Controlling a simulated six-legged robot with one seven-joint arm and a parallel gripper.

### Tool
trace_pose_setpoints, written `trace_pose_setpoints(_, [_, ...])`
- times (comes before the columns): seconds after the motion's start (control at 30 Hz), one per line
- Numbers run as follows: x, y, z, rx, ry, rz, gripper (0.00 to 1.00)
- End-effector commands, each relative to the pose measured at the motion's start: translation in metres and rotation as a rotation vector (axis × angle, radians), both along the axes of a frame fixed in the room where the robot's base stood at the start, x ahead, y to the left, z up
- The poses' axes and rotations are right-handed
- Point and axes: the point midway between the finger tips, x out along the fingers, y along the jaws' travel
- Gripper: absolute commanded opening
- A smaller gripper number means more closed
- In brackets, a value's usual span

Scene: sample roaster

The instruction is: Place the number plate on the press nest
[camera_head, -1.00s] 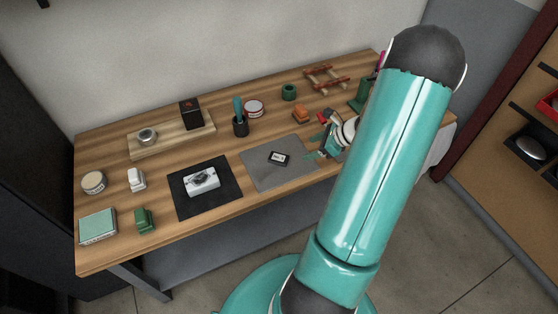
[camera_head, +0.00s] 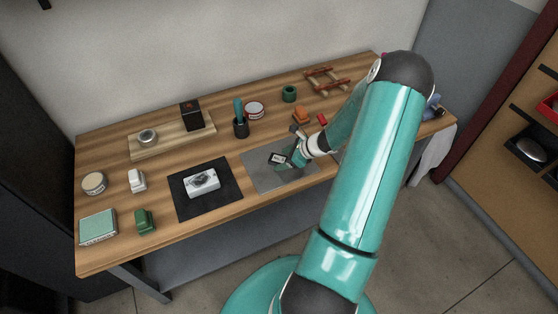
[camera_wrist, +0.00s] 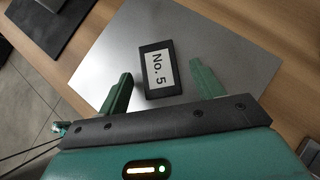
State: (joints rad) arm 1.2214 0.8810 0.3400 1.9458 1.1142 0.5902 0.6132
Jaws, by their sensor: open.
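The number plate (camera_wrist: 160,70) is a small dark block with a white label reading "No. 5". It lies flat on a grey sheet (camera_wrist: 215,40); in the head view the plate (camera_head: 276,158) sits near the middle of that sheet. My gripper (camera_wrist: 160,82) is open, with one green finger on each side of the plate and visible gaps on both sides. In the head view my gripper (camera_head: 289,158) is low beside the plate. The likely press nest is a white block with a grey top (camera_head: 203,181) on a black mat (camera_head: 180,204), left of the sheet.
A wooden board (camera_head: 170,141) with a dark box (camera_head: 190,114) and a round metal piece stands behind. A dark cup with a teal tool (camera_head: 240,126) stands behind the grey sheet. Bare wood lies between the mat and sheet.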

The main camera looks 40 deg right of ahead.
Motion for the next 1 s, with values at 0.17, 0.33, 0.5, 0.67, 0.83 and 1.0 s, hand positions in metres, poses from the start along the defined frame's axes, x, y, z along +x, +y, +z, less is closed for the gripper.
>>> trace_pose_setpoints(0.17, [0.001,0.0,-0.001,-0.001,0.0,0.001,0.66])
trace_pose_setpoints(0.33, [0.001,0.0,-0.001,-0.001,0.0,0.001,0.43])
trace_pose_setpoints(0.5, [0.001,0.0,0.0,-0.001,0.0,0.001,0.09])
trace_pose_setpoints(0.67, [0.001,0.0,0.0,-0.001,0.0,0.001,0.08])
trace_pose_setpoints(0.83, [0.001,0.0,0.003,-0.002,-0.001,0.001,0.08])
trace_pose_setpoints(1.0, [0.001,0.0,0.017,-0.003,-0.002,0.002,0.08])
